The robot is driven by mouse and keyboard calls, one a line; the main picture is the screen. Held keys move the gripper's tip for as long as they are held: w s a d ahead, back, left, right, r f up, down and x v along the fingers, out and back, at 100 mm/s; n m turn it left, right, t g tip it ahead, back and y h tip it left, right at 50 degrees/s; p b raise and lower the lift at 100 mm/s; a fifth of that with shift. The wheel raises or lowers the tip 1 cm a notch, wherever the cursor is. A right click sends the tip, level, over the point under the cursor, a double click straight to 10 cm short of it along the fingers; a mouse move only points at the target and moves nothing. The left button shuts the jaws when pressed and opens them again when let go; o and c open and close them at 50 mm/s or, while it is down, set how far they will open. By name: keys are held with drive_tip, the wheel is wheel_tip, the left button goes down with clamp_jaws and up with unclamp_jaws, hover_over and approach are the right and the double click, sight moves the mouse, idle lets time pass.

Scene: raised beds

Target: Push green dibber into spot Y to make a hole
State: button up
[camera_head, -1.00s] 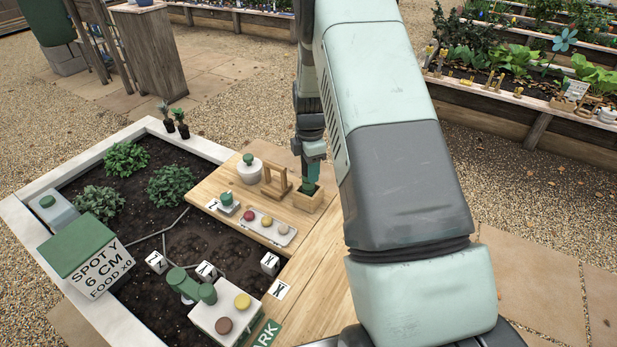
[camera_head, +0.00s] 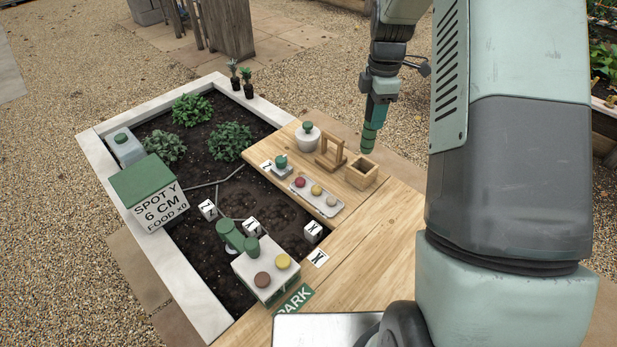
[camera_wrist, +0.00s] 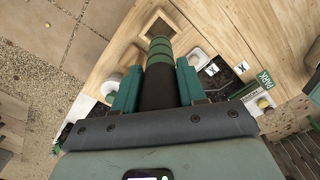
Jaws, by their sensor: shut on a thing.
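My gripper (camera_head: 377,108) is shut on the green dibber (camera_head: 369,138), which hangs roughly upright, tip down. In the wrist view the dibber (camera_wrist: 160,52) shows its green ringed end between the teal fingers (camera_wrist: 157,85). Its tip is just above and apart from the open wooden holder box (camera_head: 361,179), which looks empty. Lettered white cubes stand in the soil: one at left (camera_head: 208,210), a middle one (camera_head: 252,227) that seems to read Y, and X (camera_head: 313,231). A sign (camera_head: 158,207) reads "SPOT Y 6 CM FOOD x0". The soil at the middle cube is partly hidden by a green-capped device.
The white-topped box with red-brown and yellow buttons (camera_head: 265,273) and the green device (camera_head: 230,235) stand near the cubes. On the board are a wooden frame (camera_head: 331,152), a lidded white pot (camera_head: 307,138) and a tray (camera_head: 316,198). Leafy plants (camera_head: 230,140) fill the bed's far part.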

drive_tip(key=shift+a, duration=0.1)
idle(0.6)
drive_tip(key=s+a+f+n, duration=0.2)
drive_tip(key=a+f, duration=0.1)
drive_tip(key=a, duration=0.5)
drive_tip(key=s+a+f+n, duration=0.3)
drive_tip(key=a, duration=0.5)
drive_tip(key=s+a+f+n, duration=0.2)
drive_tip(key=s+a+f, duration=0.1)
drive_tip(key=a, duration=0.5)
drive_tip(key=shift+a+f+n, duration=0.2)
drive_tip(key=shift+n, duration=0.1)
drive_tip(key=shift+f, duration=3.4)
drive_tip(key=shift+w+f, duration=0.1)
drive_tip(key=shift+f, duration=1.9)
clamp_jaws()
